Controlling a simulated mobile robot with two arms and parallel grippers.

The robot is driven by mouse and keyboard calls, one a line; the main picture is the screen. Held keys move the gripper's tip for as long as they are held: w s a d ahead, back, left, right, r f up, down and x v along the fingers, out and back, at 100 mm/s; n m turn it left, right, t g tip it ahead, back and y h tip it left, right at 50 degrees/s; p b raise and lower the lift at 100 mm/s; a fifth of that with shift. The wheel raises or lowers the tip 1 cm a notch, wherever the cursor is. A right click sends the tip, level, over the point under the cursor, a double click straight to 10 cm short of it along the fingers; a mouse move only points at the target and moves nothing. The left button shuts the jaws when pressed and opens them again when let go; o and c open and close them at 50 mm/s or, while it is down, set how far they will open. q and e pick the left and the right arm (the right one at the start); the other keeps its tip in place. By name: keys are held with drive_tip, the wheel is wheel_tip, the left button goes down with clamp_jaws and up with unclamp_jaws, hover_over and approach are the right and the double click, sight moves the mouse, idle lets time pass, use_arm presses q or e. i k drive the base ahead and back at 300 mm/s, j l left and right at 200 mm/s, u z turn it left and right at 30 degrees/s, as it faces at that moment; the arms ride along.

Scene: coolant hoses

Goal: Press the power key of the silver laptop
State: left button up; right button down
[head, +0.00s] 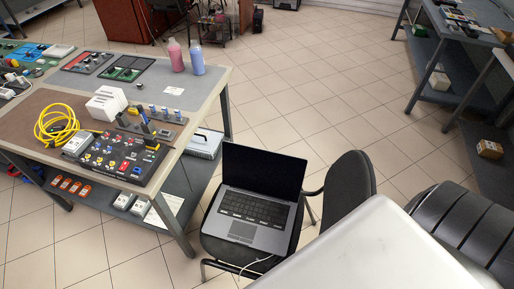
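The silver laptop (241,229) lies open on the seat of a black chair, beyond the near right corner of the workbench. Its screen (262,172) is raised and dark. The black keyboard (255,208) and the touchpad face the lower part of the picture. The power key is too small to make out. A white cable (258,263) runs by the laptop's near edge. Neither of my grippers is in the head view.
The workbench (215,85) on the left carries a yellow cable coil (57,125), a control panel (118,158) and two bottles (197,58). The chair's backrest (347,193) stands right of the laptop. Tiled floor (325,95) is open behind it. Another bench (455,40) stands far right.

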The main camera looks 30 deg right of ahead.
sight(281, 227)
drive_tip(key=z, duration=1.1)
